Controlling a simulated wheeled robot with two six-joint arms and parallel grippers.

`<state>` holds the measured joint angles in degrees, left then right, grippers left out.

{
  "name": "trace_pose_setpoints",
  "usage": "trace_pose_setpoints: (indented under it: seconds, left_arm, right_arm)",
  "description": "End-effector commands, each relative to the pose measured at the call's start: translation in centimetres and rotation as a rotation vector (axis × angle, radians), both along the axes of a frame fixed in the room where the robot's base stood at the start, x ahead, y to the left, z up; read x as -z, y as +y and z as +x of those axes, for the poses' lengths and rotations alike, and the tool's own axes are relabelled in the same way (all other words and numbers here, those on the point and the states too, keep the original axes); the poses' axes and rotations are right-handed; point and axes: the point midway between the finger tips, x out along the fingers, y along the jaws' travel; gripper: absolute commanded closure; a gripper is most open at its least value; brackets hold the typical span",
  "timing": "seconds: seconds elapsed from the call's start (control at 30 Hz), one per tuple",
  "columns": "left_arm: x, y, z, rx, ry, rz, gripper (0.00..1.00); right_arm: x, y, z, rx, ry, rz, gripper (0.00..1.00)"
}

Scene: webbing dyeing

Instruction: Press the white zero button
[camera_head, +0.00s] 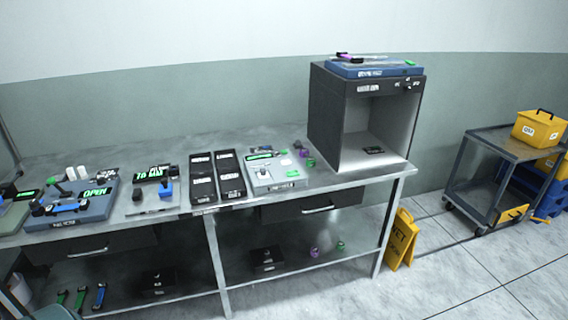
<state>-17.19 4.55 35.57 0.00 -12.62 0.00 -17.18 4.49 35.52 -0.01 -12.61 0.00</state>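A light grey device (276,181) with a dark display lit in green stands on the bench, left of the large dark box. A small white spot (263,173) on its front face may be the white zero button, but it is too small to tell and no label is readable. A green button or mark (293,173) is to its right. Neither of my grippers shows in the head view.
The metal bench (140,225) also bears black trays (202,182), a blue-grey device marked OPEN (72,208), and an open-fronted dark box (330,125). A yellow floor sign (402,240) and a cart (500,150) stand at right. The floor in front is clear.

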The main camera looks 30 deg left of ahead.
Motion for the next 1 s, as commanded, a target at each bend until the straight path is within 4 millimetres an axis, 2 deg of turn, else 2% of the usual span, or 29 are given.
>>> trace_pose_setpoints:
  seconds: [0.27, 0.37, 0.5, 0.53, 1.0]
  left_arm:
    - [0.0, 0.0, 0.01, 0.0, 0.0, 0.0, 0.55]
    - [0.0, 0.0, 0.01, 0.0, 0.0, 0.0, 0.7]
    - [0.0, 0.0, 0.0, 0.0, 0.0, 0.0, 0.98]
    - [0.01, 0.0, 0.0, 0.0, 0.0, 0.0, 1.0]
    - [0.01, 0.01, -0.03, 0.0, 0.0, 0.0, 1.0]
  right_arm:
    - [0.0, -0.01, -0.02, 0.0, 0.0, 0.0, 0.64]
    - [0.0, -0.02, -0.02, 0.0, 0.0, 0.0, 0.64]
    - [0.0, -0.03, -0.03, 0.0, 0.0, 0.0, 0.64]
    - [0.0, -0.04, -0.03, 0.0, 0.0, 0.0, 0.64]
    - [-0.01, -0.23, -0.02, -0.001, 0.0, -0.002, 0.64]
